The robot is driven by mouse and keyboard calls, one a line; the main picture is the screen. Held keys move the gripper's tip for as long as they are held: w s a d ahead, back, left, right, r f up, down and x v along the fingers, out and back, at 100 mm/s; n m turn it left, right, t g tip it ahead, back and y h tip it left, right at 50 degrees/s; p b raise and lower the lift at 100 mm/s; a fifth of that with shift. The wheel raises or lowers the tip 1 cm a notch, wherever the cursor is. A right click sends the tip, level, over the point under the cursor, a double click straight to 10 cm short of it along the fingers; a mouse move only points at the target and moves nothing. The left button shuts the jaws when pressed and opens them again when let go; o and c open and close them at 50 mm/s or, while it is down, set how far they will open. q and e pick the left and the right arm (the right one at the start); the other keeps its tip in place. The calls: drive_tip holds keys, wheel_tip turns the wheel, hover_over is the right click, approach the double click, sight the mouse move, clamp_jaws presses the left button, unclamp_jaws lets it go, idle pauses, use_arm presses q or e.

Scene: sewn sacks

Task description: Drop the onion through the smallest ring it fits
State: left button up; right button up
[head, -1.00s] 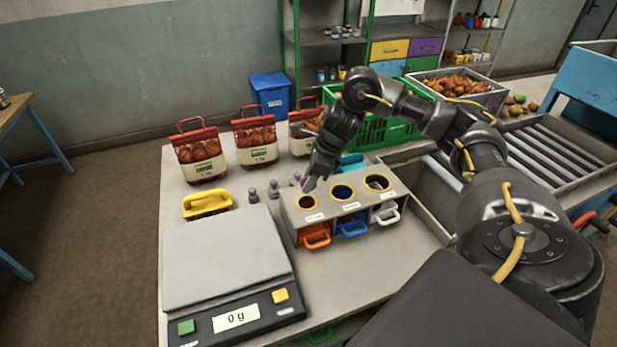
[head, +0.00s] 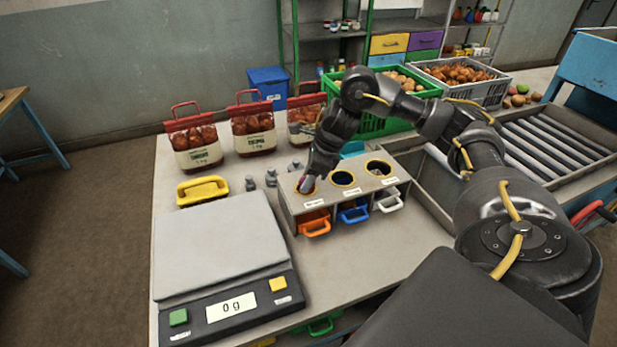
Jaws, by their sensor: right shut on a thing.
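A grey sizing box stands on the table with three yellow-rimmed rings in its top: a left ring (head: 300,187), a middle ring (head: 343,178) and a right ring (head: 378,168). The left ring looks smallest and the right one largest. My right gripper (head: 307,184) points down at the left ring, shut on a small reddish-purple onion (head: 306,187). The onion is mostly hidden by the fingers, and I cannot tell how far it is into the ring. Below the rings sit an orange drawer (head: 314,223), a blue drawer (head: 354,211) and a white drawer (head: 389,201). My left gripper is not in view.
A scale (head: 222,255) reading 0 g stands front left. Several onion sacks (head: 194,145) stand at the back. A green crate (head: 372,124) is behind the box.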

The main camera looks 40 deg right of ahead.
drive_tip(key=shift+w+a, duration=0.1)
drive_tip(key=o, duration=1)
drive_tip(key=shift+o, duration=0.2)
drive_tip(key=p+v, duration=0.2)
drive_tip(key=v, duration=0.8)
drive_tip(key=shift+r, duration=0.4)
